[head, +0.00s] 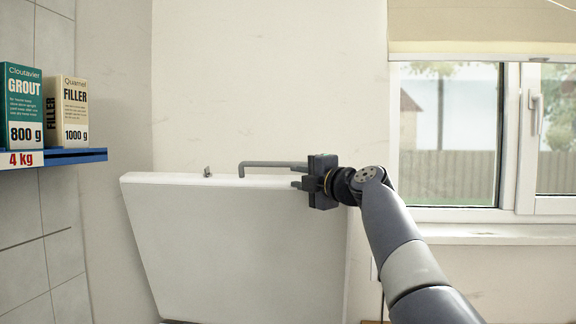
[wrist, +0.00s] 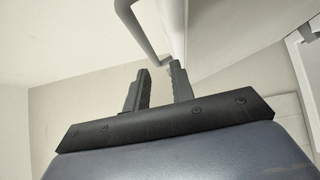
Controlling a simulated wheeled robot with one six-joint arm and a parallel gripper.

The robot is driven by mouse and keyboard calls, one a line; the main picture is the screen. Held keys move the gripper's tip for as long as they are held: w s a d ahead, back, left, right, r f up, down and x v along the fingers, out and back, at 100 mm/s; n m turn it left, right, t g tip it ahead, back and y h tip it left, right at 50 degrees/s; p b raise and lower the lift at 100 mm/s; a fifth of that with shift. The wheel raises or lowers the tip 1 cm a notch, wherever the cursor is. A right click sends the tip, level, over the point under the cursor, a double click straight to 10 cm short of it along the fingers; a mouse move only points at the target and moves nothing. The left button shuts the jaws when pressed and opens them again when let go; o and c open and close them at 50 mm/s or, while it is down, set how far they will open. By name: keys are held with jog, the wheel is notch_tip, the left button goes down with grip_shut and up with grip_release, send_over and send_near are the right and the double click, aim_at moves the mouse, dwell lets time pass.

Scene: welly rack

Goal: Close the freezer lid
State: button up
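The freezer lid (head: 235,240) is a large white panel standing raised, tilted near upright, in the head view. Its grey bar handle (head: 265,164) runs along the top edge; it also shows in the wrist view (wrist: 139,32), beside the white lid edge (wrist: 173,25). My gripper (head: 298,176) is at the right end of the lid's top edge, fingers pointing left, close to the handle's right end. In the wrist view my gripper (wrist: 158,72) has its two fingers apart, with the handle's bend just beyond the tips. I cannot tell whether a finger touches the handle or lid.
A blue shelf (head: 80,156) at the left carries a grout box (head: 22,105) and a filler box (head: 70,110). A window (head: 450,140) with a sill (head: 490,234) is on the right. A small metal piece (head: 207,172) sits on the lid's top edge.

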aim_at(276, 166)
jog(key=p+x, duration=0.2)
jog(key=x, duration=0.1)
jog(key=r+p+x, duration=0.1)
jog(key=p+x, duration=0.1)
jog(key=x, duration=0.1)
jog(key=r+p+x, duration=0.1)
jog(key=p+x, duration=0.1)
jog(key=x, duration=0.2)
jog(key=shift+r+p, duration=0.1)
jog(key=shift+p, duration=0.25)
jog(key=shift+w+a+p, duration=0.3)
jog(key=shift+w+p, duration=0.05)
jog(key=shift+w, duration=0.15)
jog(key=shift+c, duration=0.4)
grip_shut()
